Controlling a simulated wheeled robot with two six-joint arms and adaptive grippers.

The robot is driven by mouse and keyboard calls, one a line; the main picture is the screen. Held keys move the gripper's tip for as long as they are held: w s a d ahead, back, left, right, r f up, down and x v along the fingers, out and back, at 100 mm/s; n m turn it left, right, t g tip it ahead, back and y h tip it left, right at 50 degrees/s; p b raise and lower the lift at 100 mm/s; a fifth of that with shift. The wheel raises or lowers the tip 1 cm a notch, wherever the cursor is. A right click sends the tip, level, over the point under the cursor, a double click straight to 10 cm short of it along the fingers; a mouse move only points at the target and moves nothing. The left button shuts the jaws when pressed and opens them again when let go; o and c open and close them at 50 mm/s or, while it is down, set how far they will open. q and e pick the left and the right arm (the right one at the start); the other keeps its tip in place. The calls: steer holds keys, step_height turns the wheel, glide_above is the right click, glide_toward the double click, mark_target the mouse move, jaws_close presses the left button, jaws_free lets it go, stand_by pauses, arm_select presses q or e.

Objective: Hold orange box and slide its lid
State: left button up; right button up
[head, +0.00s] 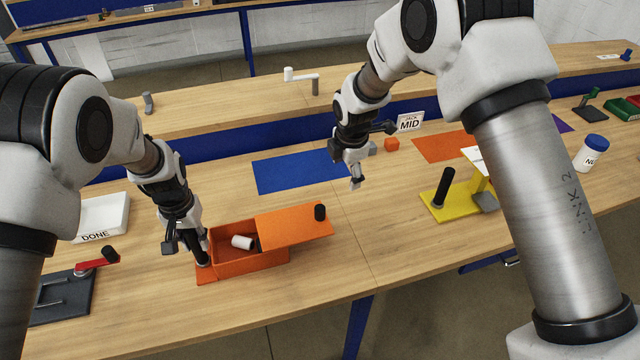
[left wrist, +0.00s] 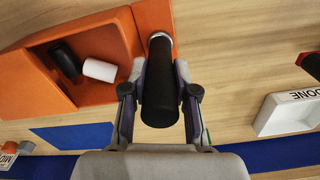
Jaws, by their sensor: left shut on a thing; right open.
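The orange box (head: 240,268) sits on the table in front of me. Its orange lid (head: 290,228) is slid to the right, with a black knob (head: 320,212) near its right end. The left part of the box is open and shows a white cylinder (head: 242,242) and a dark one, clearer in the left wrist view (left wrist: 64,60). My left gripper (head: 188,246) is shut on the black handle (left wrist: 160,85) at the box's left end. My right gripper (head: 355,182) is open and empty, above the table up and right of the lid.
A blue mat (head: 298,172) lies behind the box. A white DONE tray (head: 100,218) and a dark fixture with a red lever (head: 92,262) are at the left. A yellow stand (head: 440,205) is at the right.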

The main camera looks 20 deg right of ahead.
mark_target(320, 208)
steer(key=s+a, duration=0.1)
steer(key=a, duration=0.1)
steer(key=s+a+r+m+g, duration=0.1)
steer(key=s+a, duration=0.1)
steer(key=a, duration=0.1)
steer(key=s+a+g, duration=0.1)
steer(key=a, duration=0.1)
steer(key=shift+s+a+r, duration=0.2)
steer(key=shift+a+r, duration=0.1)
steer(key=shift+a, duration=0.05)
steer(key=shift+s+a+f+m+g+y, duration=0.1)
steer(key=shift+s+a+m+g+y, duration=0.1)
steer(key=shift+m+g+y, duration=0.1)
step_height(320, 208, down, 7)
steer(key=shift+w+d+r, duration=0.1)
steer(key=c, duration=1.4)
steer(key=shift+o, duration=0.2)
